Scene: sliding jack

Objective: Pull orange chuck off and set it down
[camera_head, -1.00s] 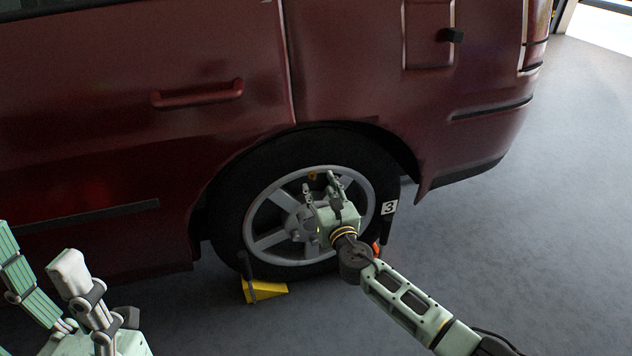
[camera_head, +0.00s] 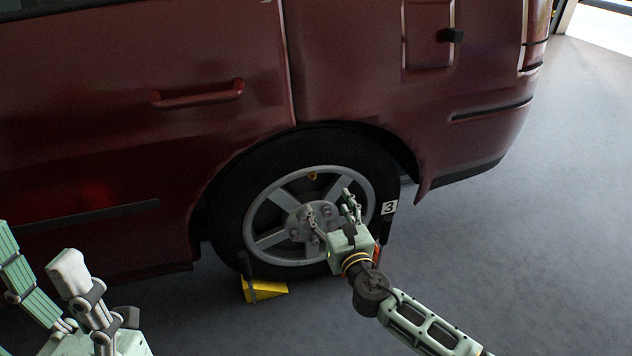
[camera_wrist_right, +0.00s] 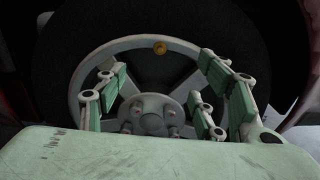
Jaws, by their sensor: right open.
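The orange chock (camera_head: 377,251) is mostly hidden in the head view. Only a small orange patch shows at the lower right of the tire, just beside my right wrist. A dark upright piece with a white "3" tag (camera_head: 389,207) stands above it. My right gripper (camera_head: 330,203) is open and empty, in front of the wheel and up and left of the orange patch. In the right wrist view its fingers (camera_wrist_right: 165,95) are spread before the wheel hub, and no orange chock shows there. My left gripper (camera_head: 38,250) is at the lower left, fingers apart, far from the wheel.
A yellow chock (camera_head: 264,290) with a dark handle sits on the floor at the tire's lower left. The wheel (camera_head: 270,240) and dark red car body (camera_head: 350,75) stand close ahead. The grey floor (camera_head: 540,220) to the right is clear.

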